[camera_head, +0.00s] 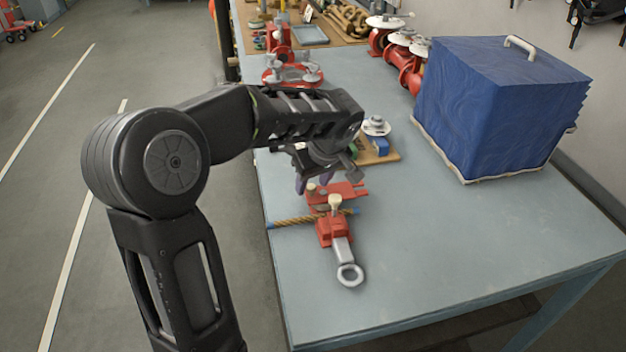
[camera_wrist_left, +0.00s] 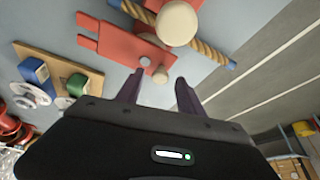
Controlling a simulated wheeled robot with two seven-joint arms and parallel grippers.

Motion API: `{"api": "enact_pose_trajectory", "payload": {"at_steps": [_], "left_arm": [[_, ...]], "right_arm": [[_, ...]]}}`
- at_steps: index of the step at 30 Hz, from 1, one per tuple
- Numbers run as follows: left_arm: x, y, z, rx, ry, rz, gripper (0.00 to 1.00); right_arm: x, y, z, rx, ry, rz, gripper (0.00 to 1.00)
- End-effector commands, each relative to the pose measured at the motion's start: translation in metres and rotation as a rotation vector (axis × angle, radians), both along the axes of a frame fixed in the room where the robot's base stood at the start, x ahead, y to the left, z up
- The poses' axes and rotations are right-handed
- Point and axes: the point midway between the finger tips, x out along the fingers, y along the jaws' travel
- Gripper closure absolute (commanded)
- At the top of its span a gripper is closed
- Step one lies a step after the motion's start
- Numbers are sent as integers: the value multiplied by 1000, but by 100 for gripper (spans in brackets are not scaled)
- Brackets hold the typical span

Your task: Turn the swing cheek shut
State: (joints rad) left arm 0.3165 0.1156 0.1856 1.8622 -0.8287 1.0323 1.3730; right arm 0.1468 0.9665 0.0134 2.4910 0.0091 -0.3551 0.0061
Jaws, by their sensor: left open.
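A red rope clamp (camera_head: 331,233) lies on the grey-blue table, with a rope (camera_head: 291,221) running across it and a grey arm ending in a ring (camera_head: 349,274). A flat red plate (camera_head: 347,191), apparently the swing cheek, sticks out on its far side. The plate also shows in the left wrist view (camera_wrist_left: 119,39), with two prongs at its left end and a small cream knob (camera_wrist_left: 160,76). A larger cream knob (camera_wrist_left: 178,23) stands over the rope. My left gripper (camera_wrist_left: 158,92) is open, its purple fingers on either side of the small knob; contact cannot be told. My right gripper is out of view.
Behind the clamp is a wooden board (camera_head: 384,157) with blue and green fittings. A blue covered box (camera_head: 498,108) stands at the right. Red valves (camera_head: 403,62) and other hardware fill the far end. The near right tabletop (camera_head: 450,240) is clear.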

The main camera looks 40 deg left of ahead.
Motion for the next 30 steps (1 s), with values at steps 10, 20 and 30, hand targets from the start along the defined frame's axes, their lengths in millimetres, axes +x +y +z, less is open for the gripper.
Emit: {"api": "enact_pose_trajectory", "payload": {"at_steps": [10,20,30], "left_arm": [[0,0,0,0,0,0,74],[0,0,0,0,0,0,100],[0,0,0,0,0,0,100]], "right_arm": [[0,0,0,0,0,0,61],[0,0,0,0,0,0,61],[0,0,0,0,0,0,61]]}}
